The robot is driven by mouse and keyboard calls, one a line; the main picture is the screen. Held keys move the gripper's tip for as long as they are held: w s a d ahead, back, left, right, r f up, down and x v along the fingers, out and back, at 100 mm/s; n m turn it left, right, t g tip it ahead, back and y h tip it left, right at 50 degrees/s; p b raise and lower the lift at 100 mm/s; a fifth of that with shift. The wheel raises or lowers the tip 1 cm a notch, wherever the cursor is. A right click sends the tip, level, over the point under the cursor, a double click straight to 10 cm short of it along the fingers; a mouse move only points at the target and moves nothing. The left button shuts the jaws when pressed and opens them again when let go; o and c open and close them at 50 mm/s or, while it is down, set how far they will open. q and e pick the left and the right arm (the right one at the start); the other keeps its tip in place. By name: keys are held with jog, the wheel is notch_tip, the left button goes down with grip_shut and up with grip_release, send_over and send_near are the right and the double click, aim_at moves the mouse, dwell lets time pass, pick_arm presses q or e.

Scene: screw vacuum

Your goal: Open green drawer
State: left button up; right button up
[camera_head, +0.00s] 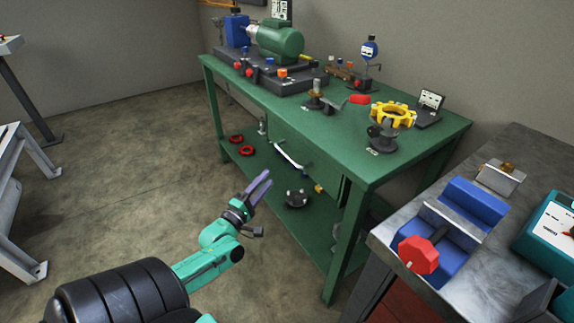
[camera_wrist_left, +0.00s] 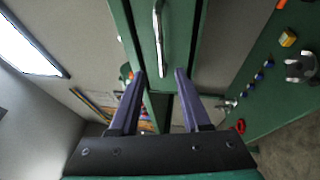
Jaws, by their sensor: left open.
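The green drawer (camera_head: 312,168) is set under the top of the green workbench (camera_head: 440,127), and its front looks flush with the bench. Its pale bar handle (camera_head: 287,156) runs along the front. In the left wrist view the drawer front (camera_wrist_left: 180,35) is at the top, with the metal handle (camera_wrist_left: 158,30) upright in the picture. My left gripper (camera_head: 261,186), with purple fingers, is open and empty in front of the drawer, apart from the handle. In the left wrist view the fingertips (camera_wrist_left: 159,74) point toward the handle, which lines up with the gap between them.
A green motor (camera_head: 277,40), a yellow ring (camera_head: 393,113) and several small parts stand on the bench. Its lower shelf holds red rings (camera_head: 247,151) and a dark part (camera_head: 296,198). A grey table (camera_head: 487,267) with a blue vise (camera_head: 470,208) stands right.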

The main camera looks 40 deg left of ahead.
aim_at(287, 155)
pick_arm(q)
jog(key=b+x, duration=0.1)
jog(key=x, duration=1)
jog(key=shift+w, duration=0.4)
jog(key=shift+w+r, duration=0.1)
jog(key=shift+w, duration=0.15)
grip_shut()
pick_arm(e)
jog(key=w, duration=0.2)
jog(key=w+r, duration=0.1)
jog(key=shift+a+r, duration=0.1)
jog(key=shift+a, duration=0.2)
pick_arm(q)
jog(key=shift+d, duration=0.1)
